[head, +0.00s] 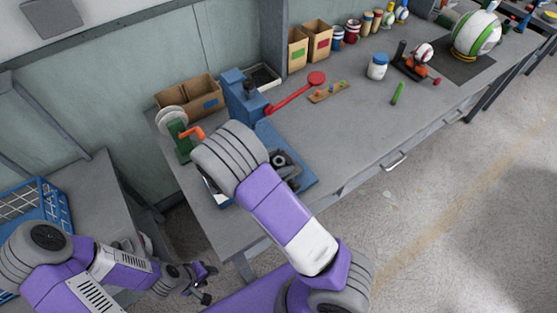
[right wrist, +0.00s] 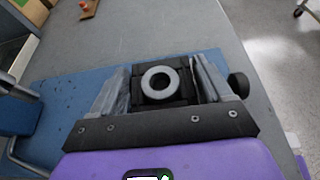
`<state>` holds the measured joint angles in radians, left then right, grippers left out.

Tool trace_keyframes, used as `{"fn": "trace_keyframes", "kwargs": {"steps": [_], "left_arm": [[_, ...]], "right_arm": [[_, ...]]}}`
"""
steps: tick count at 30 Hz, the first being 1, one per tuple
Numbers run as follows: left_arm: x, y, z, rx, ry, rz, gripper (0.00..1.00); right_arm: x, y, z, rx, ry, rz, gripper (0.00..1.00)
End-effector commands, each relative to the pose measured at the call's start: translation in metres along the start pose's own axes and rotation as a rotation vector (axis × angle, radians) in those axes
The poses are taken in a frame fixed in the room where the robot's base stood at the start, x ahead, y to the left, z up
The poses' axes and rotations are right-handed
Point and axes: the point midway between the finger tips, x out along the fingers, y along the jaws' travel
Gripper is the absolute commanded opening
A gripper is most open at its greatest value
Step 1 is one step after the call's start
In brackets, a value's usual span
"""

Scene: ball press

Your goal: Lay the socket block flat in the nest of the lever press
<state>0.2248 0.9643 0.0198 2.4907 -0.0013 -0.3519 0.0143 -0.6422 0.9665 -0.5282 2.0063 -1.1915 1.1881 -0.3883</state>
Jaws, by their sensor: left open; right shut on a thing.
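My right gripper (right wrist: 162,85) is shut on a dark block with a pale grey ring on top, which I take as the socket block (right wrist: 178,96). The ring faces the camera. The block is above or on the blue base plate (right wrist: 60,88) of the lever press; the gap below it cannot be judged. In the head view the blue press (head: 236,88) has a red lever (head: 296,92) reaching right. My right arm covers part of its base (head: 307,182). The nest cannot be told apart from the dark parts there. My left gripper (head: 207,284) is open and empty, low and left of the bench.
A green device (head: 179,135) with an orange handle and a cardboard box (head: 190,95) stand left of the press. A pegged wooden strip (head: 329,92), a green stick (head: 398,93) and a white jar (head: 377,67) lie to the right. The bench's front right is clear. A blue crate (head: 35,205) is at left.

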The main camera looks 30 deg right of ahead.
Motion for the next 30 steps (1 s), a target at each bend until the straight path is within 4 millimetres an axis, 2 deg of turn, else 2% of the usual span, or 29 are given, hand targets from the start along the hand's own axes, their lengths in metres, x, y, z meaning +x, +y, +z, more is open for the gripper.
{"fn": "trace_keyframes", "kwargs": {"steps": [30], "left_arm": [[0.0008,-0.0003,-0.0001,0.000,0.000,0.000,0.43]], "right_arm": [[0.0024,0.0001,-0.0056,0.001,0.000,0.000,0.46]]}}
